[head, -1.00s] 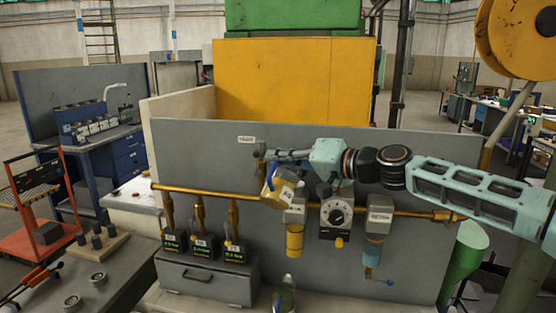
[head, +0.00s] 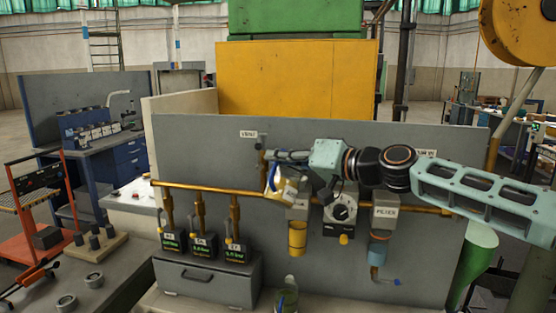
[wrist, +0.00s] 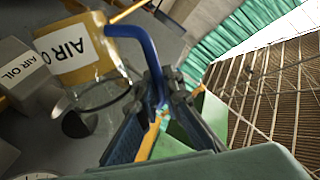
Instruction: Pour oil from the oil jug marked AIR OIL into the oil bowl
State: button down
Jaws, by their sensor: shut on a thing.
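The oil jug (head: 287,187) is a yellowish see-through jug with a blue handle. It hangs tilted in front of the grey panel in the head view. In the wrist view, its white label reads "AIR O" (wrist: 68,48), with the rest cut off. My gripper (wrist: 163,95) is shut on the blue handle; in the head view the gripper (head: 270,158) is small and partly hidden. A yellow cylindrical bowl (head: 297,238), which looks like the oil bowl, hangs under a grey block just below the jug. That block (wrist: 20,75) reads "AIR OIL" in the wrist view. Any oil flow cannot be made out.
A brass pipe (head: 205,191) runs along the panel (head: 200,140). A dial unit (head: 342,210) and another hanging bowl (head: 378,252) are to the right. A clear bottle (head: 287,298) stands below.

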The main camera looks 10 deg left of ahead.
aim_at(276, 186)
jog(key=shift+f+b, duration=0.2)
jog(key=shift+b, duration=0.25)
jog(key=b, duration=0.1)
jog(key=f+n+b, duration=0.1)
jog(key=b, duration=0.1)
jog(key=shift+s+f, duration=0.2)
jog(key=shift+s, duration=0.05)
jog(key=shift+s+a+f+n+b, duration=0.15)
jog(key=shift+f+n+b, duration=0.2)
jog(key=shift+b, duration=0.55)
jog(key=shift+r, duration=0.15)
jog(key=shift+f+n+b, duration=0.25)
jog(key=shift+b, duration=0.2)
jog(key=f+n+b, duration=0.1)
jog(key=b, duration=0.2)
jog(key=shift+s+f, duration=0.1)
jog(key=shift+f, duration=0.1)
jog(key=shift+f+n+t+b, duration=0.4)
jog(key=shift+n+b, duration=0.1)
jog(key=shift+b, duration=0.45)
jog(key=shift+s+r, duration=0.1)
